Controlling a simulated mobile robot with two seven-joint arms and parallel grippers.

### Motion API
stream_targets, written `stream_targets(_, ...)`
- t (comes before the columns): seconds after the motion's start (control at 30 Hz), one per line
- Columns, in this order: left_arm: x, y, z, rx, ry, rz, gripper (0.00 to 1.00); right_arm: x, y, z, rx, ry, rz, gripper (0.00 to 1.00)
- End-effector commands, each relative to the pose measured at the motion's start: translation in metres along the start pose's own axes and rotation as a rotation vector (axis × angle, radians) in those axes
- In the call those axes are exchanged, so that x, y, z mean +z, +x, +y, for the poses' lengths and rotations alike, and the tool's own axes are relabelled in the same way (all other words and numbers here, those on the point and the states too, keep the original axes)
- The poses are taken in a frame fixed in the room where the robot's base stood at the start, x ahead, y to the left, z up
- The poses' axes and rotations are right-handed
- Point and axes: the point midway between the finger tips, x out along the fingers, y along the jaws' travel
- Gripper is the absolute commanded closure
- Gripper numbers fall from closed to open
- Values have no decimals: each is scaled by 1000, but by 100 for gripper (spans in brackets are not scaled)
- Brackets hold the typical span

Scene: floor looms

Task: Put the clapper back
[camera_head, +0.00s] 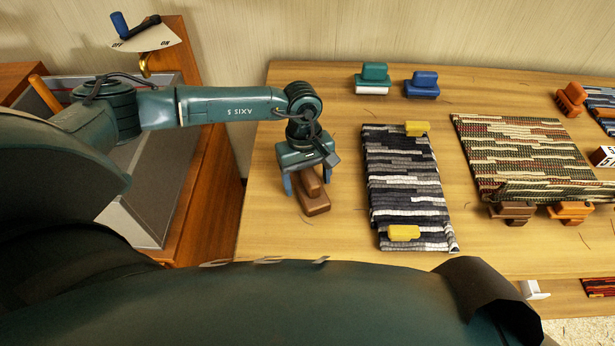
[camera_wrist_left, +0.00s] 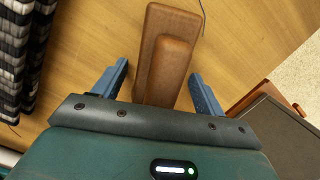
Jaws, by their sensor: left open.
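A brown wooden clapper (camera_head: 316,207), a block with a raised grip on top, lies on the left part of the table. My left gripper (camera_head: 308,180) is above it, pointing down, with its blue fingers apart. In the left wrist view, the clapper (camera_wrist_left: 170,22) lies between and beyond the open fingers (camera_wrist_left: 159,70), with a gap on both sides of its grip. Similar blocks stand at the back: a teal one (camera_head: 375,73) with a white base and a blue one (camera_head: 422,85). My right gripper is not in view.
A grey and black striped textile (camera_head: 405,185) lies right of the clapper, with yellow blocks (camera_head: 404,233) on its ends. A multicoloured textile (camera_head: 525,150) lies farther right with brown and orange blocks (camera_head: 571,211) at its front. A lever panel (camera_head: 148,38) stands back left.

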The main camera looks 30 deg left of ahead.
Motion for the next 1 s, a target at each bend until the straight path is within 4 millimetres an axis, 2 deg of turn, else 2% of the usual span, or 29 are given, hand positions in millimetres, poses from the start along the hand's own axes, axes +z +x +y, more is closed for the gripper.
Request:
stream_targets(0.03, 1, -5, 0, 0, 0, 0, 29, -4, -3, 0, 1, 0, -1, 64)
stream_targets(0.17, -1, -24, 1, 4, 0, 3, 29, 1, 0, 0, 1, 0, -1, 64)
stream_targets(0.4, -1, -77, 1, 5, 0, 3, 29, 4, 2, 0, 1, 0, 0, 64)
stream_targets(0.6, 0, -109, 0, 2, 0, 1, 29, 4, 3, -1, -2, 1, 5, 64)
stream_targets(0.77, 0, -120, 0, 1, 0, 0, 29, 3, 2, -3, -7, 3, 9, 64)
stream_targets(1.0, 0, -122, 0, 0, 0, 0, 29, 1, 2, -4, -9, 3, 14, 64)
